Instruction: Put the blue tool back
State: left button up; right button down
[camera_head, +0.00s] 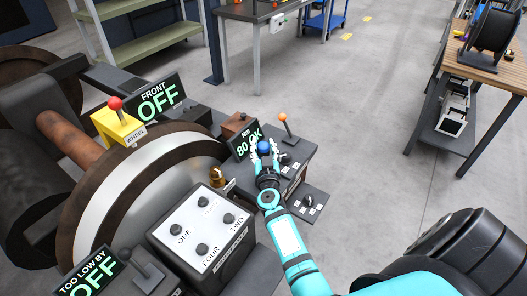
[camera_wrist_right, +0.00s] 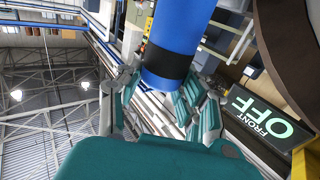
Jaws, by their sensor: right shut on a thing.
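The blue tool (camera_head: 263,147) shows as a round blue end between the fingers of my right gripper (camera_head: 263,158) in the head view. In the right wrist view the tool (camera_wrist_right: 187,30) is a blue cylinder with a black band, and my right gripper (camera_wrist_right: 165,88) is shut around its banded end. The tool is over the console, beside a lit display (camera_head: 245,140); whether it touches the console below cannot be told. My left gripper is not in view.
An orange-knobbed lever (camera_head: 284,122) stands just right of the tool. A dark panel (camera_head: 310,203) with small knobs lies nearby. A white button box (camera_head: 203,235) and a large wheel (camera_head: 130,190) are to the left. Open floor (camera_head: 365,120) lies beyond; a wooden workbench (camera_head: 490,70) is at right.

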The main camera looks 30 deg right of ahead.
jog(key=shift+r, duration=0.25)
jog(key=shift+s+f, duration=0.1)
jog(key=shift+f, duration=0.05)
jog(key=c, duration=1.3)
grip_release()
jog(key=shift+f, duration=0.15)
jog(key=o, duration=0.4)
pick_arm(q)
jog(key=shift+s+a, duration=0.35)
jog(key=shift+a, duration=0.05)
pick_arm(e)
jog(key=shift+o, duration=0.2)
jog(key=shift+r, duration=0.25)
pick_arm(q)
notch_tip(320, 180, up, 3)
jog(key=p, duration=0.3)
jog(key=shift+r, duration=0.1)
pick_arm(e)
jog(key=v, duration=1.2)
